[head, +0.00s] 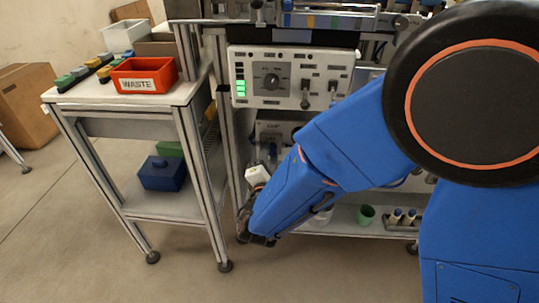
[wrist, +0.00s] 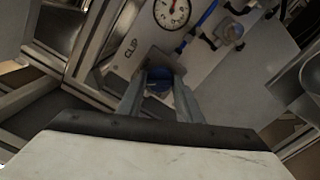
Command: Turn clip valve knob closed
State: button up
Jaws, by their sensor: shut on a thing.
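In the wrist view, a blue knob (wrist: 158,74) sits on the pale panel (wrist: 125,70) marked CLIP. My gripper (wrist: 160,82) has one finger on each side of the knob and is shut on it. The fingers partly hide the knob, and its turn position cannot be read. In the head view, the CLIP panel (head: 268,127) shows below the upper control panel. My arm covers part of it, and the knob and fingertips cannot be made out there.
A round gauge (wrist: 172,12) with a red needle and a blue tube (wrist: 207,14) are near the knob. The control panel (head: 285,78) with a dial is above. A side table (head: 125,95) with a red WASTE bin (head: 144,75) stands left. A green cup (head: 366,215) is on the lower shelf.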

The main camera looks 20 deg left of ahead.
jog(key=shift+n, duration=5.1)
jog(key=o, duration=1)
jog(key=shift+o, duration=0.2)
jog(key=shift+s, duration=0.1)
jog(key=v, duration=1.7)
jog(key=shift+s, duration=0.15)
jog(key=shift+a, duration=0.1)
